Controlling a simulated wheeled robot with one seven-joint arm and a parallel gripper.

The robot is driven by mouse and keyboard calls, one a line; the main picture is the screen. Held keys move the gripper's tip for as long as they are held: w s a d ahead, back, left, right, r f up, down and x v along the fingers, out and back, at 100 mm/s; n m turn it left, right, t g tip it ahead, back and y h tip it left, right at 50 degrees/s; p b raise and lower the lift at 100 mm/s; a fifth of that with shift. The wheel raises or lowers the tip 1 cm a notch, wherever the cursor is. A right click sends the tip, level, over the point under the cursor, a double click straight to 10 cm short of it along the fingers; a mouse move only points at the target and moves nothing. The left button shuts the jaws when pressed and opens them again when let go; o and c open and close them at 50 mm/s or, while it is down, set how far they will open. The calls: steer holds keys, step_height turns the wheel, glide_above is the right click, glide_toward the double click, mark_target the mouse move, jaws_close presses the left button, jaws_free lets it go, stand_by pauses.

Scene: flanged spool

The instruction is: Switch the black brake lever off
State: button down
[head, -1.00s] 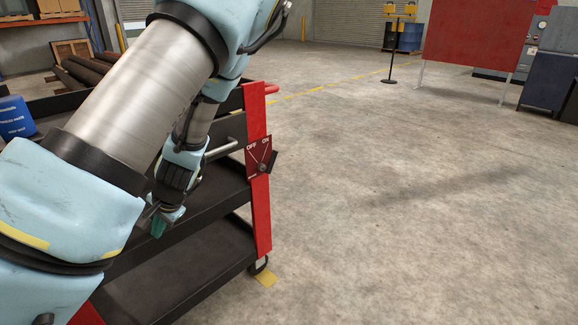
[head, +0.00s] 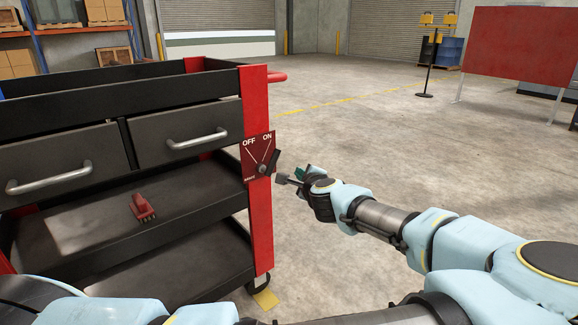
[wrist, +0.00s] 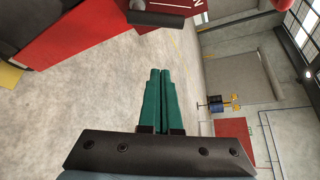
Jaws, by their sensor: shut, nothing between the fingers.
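The black brake lever (head: 271,162) is mounted on a red plate (head: 252,150) marked OFF on the left and ON on the right, on the cart's red corner post. The lever tilts up and right from its pivot, on the ON side. It also shows at the top of the wrist view (wrist: 156,17). My gripper (head: 300,173) is just right of the lever in the head view. Its green fingers (wrist: 160,72) are shut together and empty, with a visible gap below the lever in the wrist view. Contact is not seen.
The black cart (head: 190,228) has two drawers with silver handles and open shelves. A red tool (head: 142,207) lies on the middle shelf. A red push handle (head: 277,77) sticks out above the plate. The floor (head: 390,130) right of the cart is clear.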

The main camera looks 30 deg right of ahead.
steer(key=shift+s+d+r, duration=0.1)
steer(key=shift+d, duration=0.15)
steer(key=w+a, duration=0.1)
steer(key=w, duration=0.8)
steer(key=shift+w+f, duration=0.2)
steer(key=shift+f, duration=0.15)
